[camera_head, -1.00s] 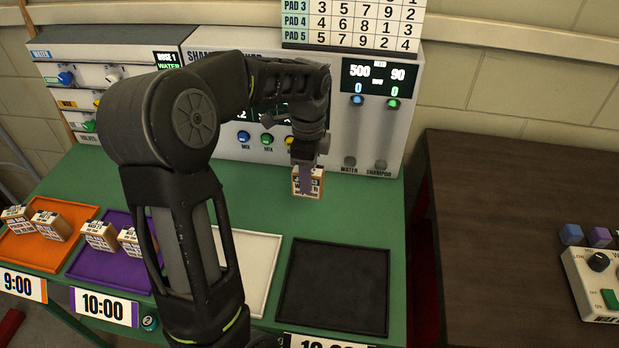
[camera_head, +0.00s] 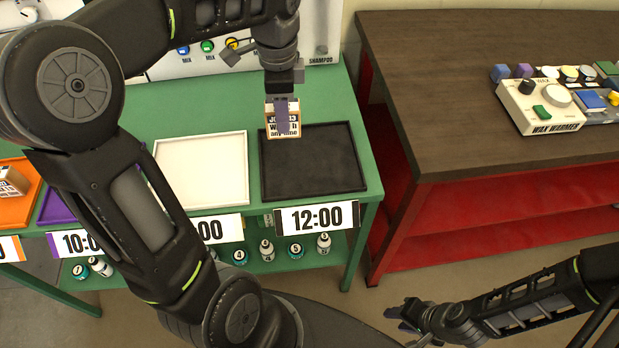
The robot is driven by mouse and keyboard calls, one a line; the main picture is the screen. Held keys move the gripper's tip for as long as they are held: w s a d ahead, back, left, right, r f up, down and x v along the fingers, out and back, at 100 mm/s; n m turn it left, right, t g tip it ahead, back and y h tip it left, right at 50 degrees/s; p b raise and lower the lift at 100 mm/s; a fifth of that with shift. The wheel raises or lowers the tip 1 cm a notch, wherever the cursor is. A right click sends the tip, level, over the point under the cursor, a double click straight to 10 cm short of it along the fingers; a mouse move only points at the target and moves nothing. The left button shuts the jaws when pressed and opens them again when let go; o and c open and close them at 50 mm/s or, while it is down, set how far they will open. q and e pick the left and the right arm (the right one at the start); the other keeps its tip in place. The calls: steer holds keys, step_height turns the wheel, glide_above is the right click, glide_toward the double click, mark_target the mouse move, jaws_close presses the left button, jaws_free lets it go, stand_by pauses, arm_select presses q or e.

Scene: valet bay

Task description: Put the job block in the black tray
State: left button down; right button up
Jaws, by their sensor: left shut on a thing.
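The job block (camera_head: 283,124) is a small tan box with a white printed label. My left gripper (camera_head: 283,106) is shut on it from above. It holds the block over the back left part of the black tray (camera_head: 325,172); whether the block touches the tray I cannot tell. The black tray lies flat on the green table behind a 12:00 sign. My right gripper (camera_head: 405,318) is low at the bottom right, away from the table; its fingers are too small to judge.
A white tray (camera_head: 203,168) lies left of the black one, then a purple tray and an orange tray (camera_head: 22,205). A dark wooden table (camera_head: 420,95) with a wax warmer (camera_head: 543,107) stands to the right. Bottles (camera_head: 266,249) stand on a lower shelf.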

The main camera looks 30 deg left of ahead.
arm_select(q)
steer(key=shift+s, duration=0.1)
steer(key=shift+w+f+n, duration=0.15)
steer(key=shift+w+n, duration=0.15)
steer(key=shift+s, duration=0.1)
steer(key=shift+f, duration=0.15)
step_height(320, 180, down, 6)
steer(key=shift+r, duration=0.1)
steer(key=shift+f, duration=1.9)
